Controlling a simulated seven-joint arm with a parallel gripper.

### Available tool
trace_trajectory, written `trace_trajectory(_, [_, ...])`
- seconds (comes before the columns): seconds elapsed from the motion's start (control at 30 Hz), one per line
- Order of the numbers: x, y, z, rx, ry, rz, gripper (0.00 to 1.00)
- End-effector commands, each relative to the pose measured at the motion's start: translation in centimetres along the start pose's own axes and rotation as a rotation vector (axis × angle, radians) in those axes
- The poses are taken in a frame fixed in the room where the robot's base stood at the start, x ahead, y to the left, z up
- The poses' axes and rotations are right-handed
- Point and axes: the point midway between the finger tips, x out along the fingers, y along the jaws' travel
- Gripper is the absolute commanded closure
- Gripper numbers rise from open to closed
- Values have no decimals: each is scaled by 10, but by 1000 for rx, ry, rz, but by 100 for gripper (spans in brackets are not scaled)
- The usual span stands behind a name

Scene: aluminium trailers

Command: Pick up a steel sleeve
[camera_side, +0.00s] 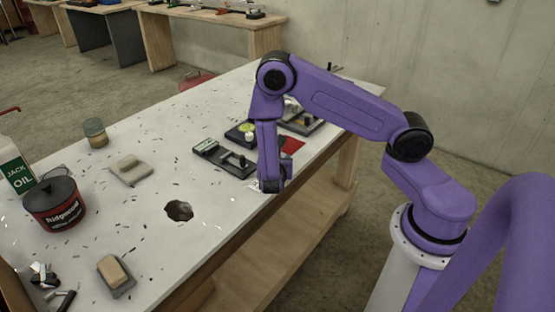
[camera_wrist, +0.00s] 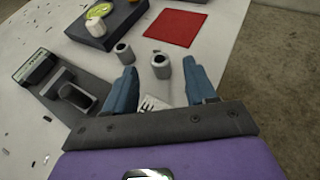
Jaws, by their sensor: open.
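My gripper (camera_side: 271,186) points down near the right edge of the white table. In the wrist view its two blue fingers (camera_wrist: 160,72) are open and apart. A grey steel sleeve (camera_wrist: 162,67) stands upright on the table, appearing between and just beyond the fingertips. A second grey sleeve (camera_wrist: 124,54) stands a little to the left, just past the left fingertip. Both show a dark hole in the top. Neither finger visibly holds a sleeve. In the side view I cannot make out the sleeves; my arm covers that area.
A dark fixture (camera_wrist: 72,92) lies left of the fingers. A dark tray (camera_wrist: 104,26) with a white cylinder and a red mat (camera_wrist: 175,26) lie beyond the sleeves. A red can (camera_side: 54,205) and a soap-like block (camera_side: 114,272) stand far left. Dark scraps litter the table (camera_side: 145,205).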

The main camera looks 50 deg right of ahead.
Motion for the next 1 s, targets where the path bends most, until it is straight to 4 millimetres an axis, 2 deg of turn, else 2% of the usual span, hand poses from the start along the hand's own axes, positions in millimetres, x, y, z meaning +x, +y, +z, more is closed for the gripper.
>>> trace_trajectory(0.3, [41, -1, 2, 1, 0, -2, 44])
trace_trajectory(0.63, [47, 0, 2, 0, 0, -1, 44])
trace_trajectory(0.8, [47, 0, 2, 0, 0, -1, 100])
trace_trajectory(1.0, [47, 0, 2, 1, 0, -1, 100])
